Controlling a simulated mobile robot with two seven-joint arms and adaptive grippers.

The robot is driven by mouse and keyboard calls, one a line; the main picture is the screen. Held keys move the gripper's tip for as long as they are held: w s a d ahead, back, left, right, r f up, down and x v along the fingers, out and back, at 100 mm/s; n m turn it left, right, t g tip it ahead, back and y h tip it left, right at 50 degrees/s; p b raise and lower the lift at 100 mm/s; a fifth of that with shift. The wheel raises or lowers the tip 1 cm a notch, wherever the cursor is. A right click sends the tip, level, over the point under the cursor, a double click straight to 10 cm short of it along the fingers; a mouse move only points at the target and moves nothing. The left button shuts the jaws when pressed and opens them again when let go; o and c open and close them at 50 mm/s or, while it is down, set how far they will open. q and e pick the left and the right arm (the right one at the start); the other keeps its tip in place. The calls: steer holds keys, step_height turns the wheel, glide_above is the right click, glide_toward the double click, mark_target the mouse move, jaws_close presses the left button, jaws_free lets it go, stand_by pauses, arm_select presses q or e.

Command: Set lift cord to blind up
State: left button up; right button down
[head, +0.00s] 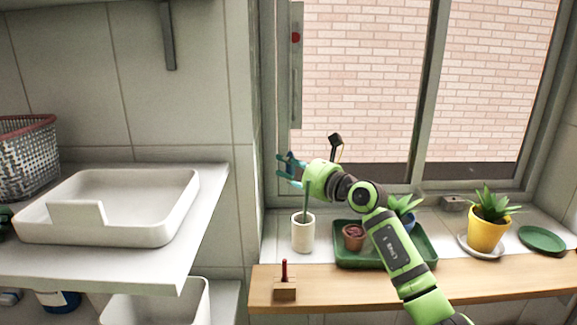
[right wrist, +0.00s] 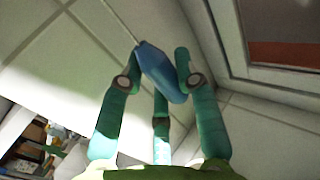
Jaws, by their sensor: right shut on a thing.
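My right gripper (head: 290,170) is in front of the left side of the window, with its green fingers pointing left. In the right wrist view its fingers (right wrist: 156,85) are closed around a blue elongated piece (right wrist: 160,72), which looks like the lift cord's handle. In the head view the dark blue piece (head: 291,158) shows small between the fingers. No cord line can be made out. A narrow grey strip (head: 295,85) with a red mark (head: 295,37) runs up the left window frame above the gripper. No blind cloth shows. My left gripper is not in view.
Below my right arm are a white cup (head: 303,237), a green tray (head: 345,259) with potted plants and a yellow pot (head: 486,235). A wooden ledge (head: 370,287) carries a small block with a red peg (head: 285,283). A white basin (head: 110,218) stands left.

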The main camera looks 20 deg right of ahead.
steer(key=c, duration=1.1)
jaws_free()
steer(key=shift+a+f, duration=0.1)
steer(key=shift+f, duration=0.45)
steer(key=shift+o, duration=1.2)
steer(key=shift+r, duration=0.2)
steer(key=v, duration=1.2)
